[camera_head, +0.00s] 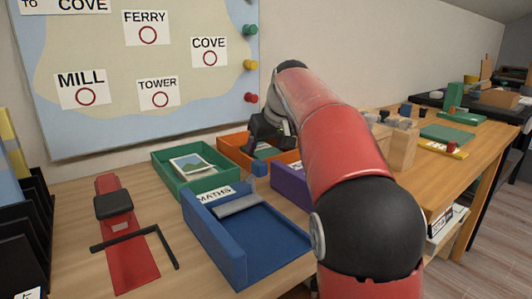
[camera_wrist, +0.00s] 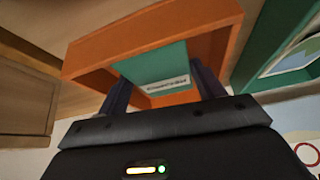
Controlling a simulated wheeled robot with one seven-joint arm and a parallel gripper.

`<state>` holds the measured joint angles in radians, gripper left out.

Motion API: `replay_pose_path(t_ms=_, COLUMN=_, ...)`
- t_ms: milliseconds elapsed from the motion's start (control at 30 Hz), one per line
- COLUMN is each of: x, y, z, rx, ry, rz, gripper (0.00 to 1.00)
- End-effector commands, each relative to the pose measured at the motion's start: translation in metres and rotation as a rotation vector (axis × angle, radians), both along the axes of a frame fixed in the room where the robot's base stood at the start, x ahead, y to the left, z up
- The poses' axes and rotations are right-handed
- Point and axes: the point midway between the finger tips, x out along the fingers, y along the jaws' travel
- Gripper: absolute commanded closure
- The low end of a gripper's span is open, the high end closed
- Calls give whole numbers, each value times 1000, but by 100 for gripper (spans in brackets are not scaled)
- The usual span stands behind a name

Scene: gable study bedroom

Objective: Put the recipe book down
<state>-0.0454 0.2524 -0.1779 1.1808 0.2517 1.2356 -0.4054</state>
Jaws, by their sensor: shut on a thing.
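My gripper (camera_head: 262,140) is low over the orange tray (camera_head: 232,149) at the back of the desk. In the wrist view, its two fingers (camera_wrist: 160,84) are shut on a teal-green book (camera_wrist: 155,66) with a white label whose print is too small to read. The book is within the outline of the orange tray (camera_wrist: 90,52). I cannot tell whether the book touches the tray floor. In the head view the arm and gripper hide most of the book.
A green tray (camera_head: 163,177) with a picture card stands left of the orange one. A blue tray (camera_head: 270,240) marked MATHS is in front, and a purple tray (camera_head: 288,186) is partly behind my arm. A red stapler-like device (camera_head: 114,200) stands at left. The map board (camera_head: 100,120) is behind.

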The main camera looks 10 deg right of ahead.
Motion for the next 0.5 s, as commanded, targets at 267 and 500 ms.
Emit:
replay_pose_path(t_ms=267, x=0, y=0, z=-1, rx=1, ry=-2, rz=0, gripper=65)
replay_pose_path(t_ms=500, x=0, y=0, z=-4, rx=-1, ry=-1, rz=-1, gripper=23)
